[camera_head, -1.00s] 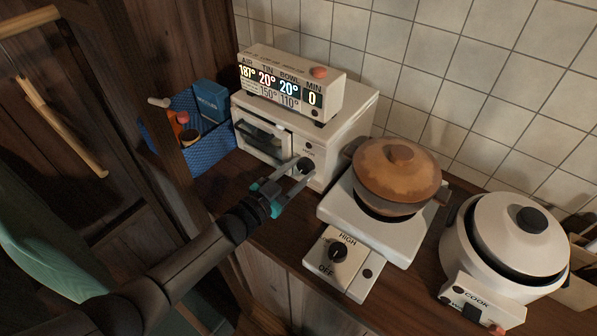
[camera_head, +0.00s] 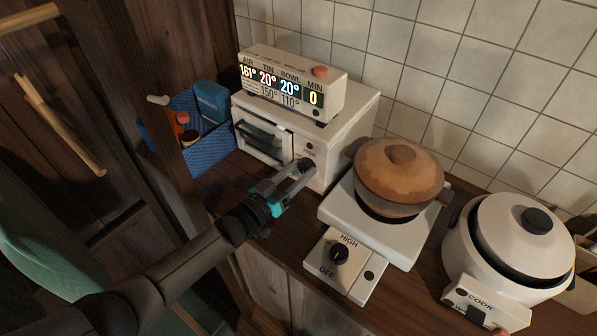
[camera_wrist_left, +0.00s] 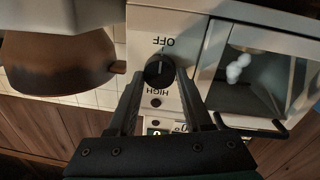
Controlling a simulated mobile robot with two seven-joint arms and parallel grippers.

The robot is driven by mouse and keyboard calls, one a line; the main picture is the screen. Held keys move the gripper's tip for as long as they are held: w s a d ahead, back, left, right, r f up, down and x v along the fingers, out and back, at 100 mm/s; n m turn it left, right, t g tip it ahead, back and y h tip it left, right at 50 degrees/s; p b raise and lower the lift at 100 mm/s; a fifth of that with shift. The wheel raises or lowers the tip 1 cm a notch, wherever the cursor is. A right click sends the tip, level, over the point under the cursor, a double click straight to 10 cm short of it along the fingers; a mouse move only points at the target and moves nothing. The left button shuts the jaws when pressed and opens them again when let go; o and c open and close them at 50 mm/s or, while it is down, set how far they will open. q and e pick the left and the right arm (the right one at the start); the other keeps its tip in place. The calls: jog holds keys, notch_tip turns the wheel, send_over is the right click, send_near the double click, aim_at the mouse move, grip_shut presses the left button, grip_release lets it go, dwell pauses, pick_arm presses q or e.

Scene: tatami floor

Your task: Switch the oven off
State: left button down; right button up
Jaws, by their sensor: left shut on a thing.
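The white oven (camera_head: 345,118) stands on the counter against the tiled wall, its windowed door (camera_head: 264,139) facing front. Its dark knob (camera_wrist_left: 158,70) is on the panel beside the door, with OFF above it and HIGH below it in the left wrist view. A pale mark on the knob appears to line up with OFF. My left gripper (camera_head: 300,168) is at this panel, its two fingers on either side of the knob and shut on it. The fingers partly hide the knob in the head view. My right gripper is not in view.
A display box (camera_head: 290,84) on the oven reads AIR 161° and MIN 0. Right of it are a hot plate (camera_head: 335,210) with a brown lidded pot (camera_head: 399,172) and a white cooker (camera_head: 515,245). A blue basket (camera_head: 208,150) stands left.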

pick_arm(q)
jog(key=shift+c, duration=1.6)
grip_release()
jog(key=p+v, duration=0.2)
jog(key=v, duration=1.3)
jog(key=shift+s+d, duration=0.1)
